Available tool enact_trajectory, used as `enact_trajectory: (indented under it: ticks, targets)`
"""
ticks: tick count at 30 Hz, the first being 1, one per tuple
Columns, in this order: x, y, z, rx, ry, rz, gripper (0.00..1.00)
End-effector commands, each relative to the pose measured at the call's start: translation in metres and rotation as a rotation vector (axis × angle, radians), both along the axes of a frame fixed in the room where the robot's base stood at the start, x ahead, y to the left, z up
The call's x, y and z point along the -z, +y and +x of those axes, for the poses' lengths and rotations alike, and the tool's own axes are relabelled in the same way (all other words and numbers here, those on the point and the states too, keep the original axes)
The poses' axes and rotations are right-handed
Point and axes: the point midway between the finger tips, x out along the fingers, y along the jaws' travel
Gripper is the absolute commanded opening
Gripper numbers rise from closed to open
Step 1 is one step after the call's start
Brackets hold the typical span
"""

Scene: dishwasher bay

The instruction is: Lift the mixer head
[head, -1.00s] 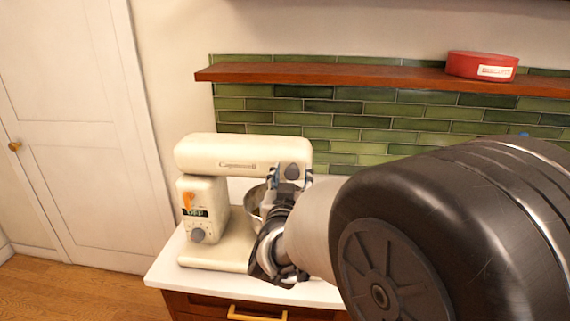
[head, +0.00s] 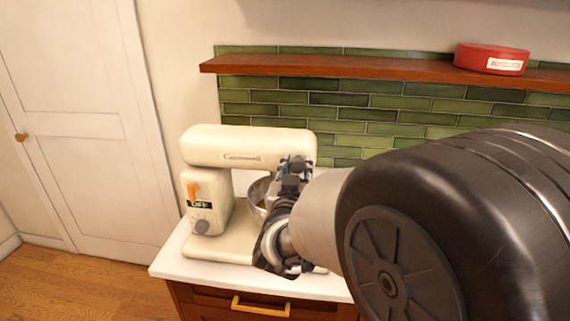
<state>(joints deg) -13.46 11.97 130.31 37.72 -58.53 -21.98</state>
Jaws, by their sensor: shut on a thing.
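The cream stand mixer (head: 208,190) stands upright on the white counter. Its mixer head (head: 225,147) is a long rounded block that lies about level on top of the column. An orange lever and a dark knob sit on the column's front side. A metal bowl (head: 257,191) shows under the head, partly hidden by my gripper. My gripper (head: 293,168) is at the right end of the head, with its fingers at the head's front end. It is shut on the head there. My wrist hides the lower right of the mixer.
The white counter (head: 172,262) has a narrow clear strip on the left. A wooden shelf (head: 330,66) with a red tin (head: 490,58) runs above, across the green tiles. A drawer with a brass handle (head: 262,308) is below. A white door (head: 80,130) stands at left.

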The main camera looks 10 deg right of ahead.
Motion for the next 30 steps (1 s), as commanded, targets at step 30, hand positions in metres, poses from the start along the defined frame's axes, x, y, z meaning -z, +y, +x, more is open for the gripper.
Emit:
enact_trajectory:
  ticks: [30]
  targets:
    - [-0.082,0.019,0.006,-0.001,0.071,-0.237,0.00]
